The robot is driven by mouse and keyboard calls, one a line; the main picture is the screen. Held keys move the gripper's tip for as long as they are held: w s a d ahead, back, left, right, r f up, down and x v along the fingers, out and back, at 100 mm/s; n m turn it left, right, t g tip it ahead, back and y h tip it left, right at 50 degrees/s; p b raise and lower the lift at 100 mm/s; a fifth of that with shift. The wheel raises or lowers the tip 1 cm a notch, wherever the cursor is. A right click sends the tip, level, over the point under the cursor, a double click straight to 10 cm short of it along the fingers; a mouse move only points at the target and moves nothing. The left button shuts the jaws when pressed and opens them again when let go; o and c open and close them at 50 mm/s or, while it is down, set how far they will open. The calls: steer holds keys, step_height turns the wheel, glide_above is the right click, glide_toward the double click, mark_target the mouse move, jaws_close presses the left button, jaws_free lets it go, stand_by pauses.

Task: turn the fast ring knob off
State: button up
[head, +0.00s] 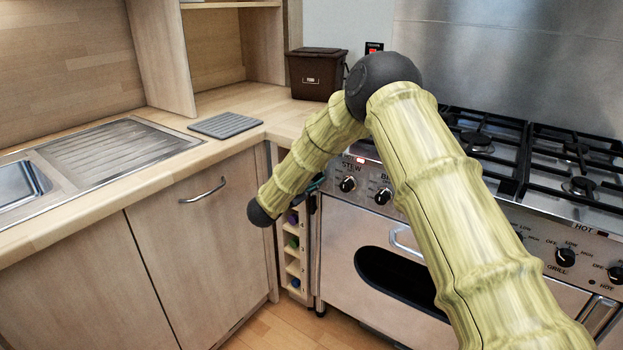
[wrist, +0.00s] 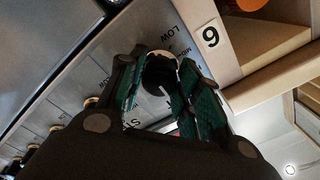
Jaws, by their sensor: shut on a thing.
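No label reading fast ring can be made out in either view. In the wrist view my gripper (wrist: 160,66) has its dark green fingers on either side of a black knob (wrist: 160,74) with a white pointer line. It is shut on this knob, at the end of the row, beside markings reading LOW and ST. In the head view my gripper (head: 315,184) is mostly hidden, just left of the STEW knob (head: 347,184). Another knob (head: 383,196) is to its right. The grill knob (head: 565,257) is farther right. My arm hides the panel between.
The hob's black grates (head: 575,150) lie above the panel. An oven handle (head: 405,243) sticks out below it. A narrow wooden rack (head: 293,262) stands left of the cooker. A brown bin (head: 317,74) stands on the worktop. Floor shows below.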

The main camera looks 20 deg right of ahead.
steer(key=o, duration=1)
steer(key=v, duration=1.2)
steer(key=shift+s, duration=0.1)
